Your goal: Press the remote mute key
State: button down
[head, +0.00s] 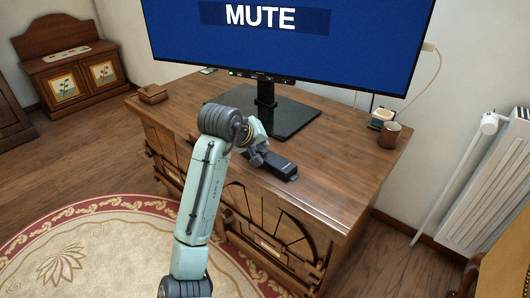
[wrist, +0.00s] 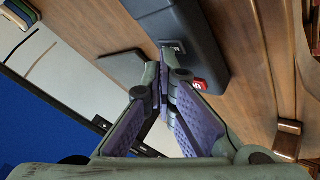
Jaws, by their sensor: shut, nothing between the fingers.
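The dark remote (head: 283,168) lies on the wooden cabinet top, near its front edge. In the wrist view the remote (wrist: 195,35) shows a red key (wrist: 199,85) and a small dark key with a pale label (wrist: 174,46). My gripper (head: 258,156) is over the left end of the remote. In the wrist view its fingertips (wrist: 163,68) are closed together, empty, beside the labelled key. I cannot tell whether they touch the remote. The TV screen (head: 350,45) is blue and reads "MUTE".
The TV's black stand (head: 290,116) is just behind the remote. A brown mug (head: 390,134) and a small stacked holder (head: 382,117) stand at the right. A small wooden box (head: 153,93) sits at the left. The cabinet's front right top is clear.

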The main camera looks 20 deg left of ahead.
dwell(0.3)
jog(key=shift+r+p, duration=0.75)
jog(key=shift+p, duration=0.2)
notch_tip(320, 180, up, 5)
jog(key=p, duration=0.5)
dwell(0.4)
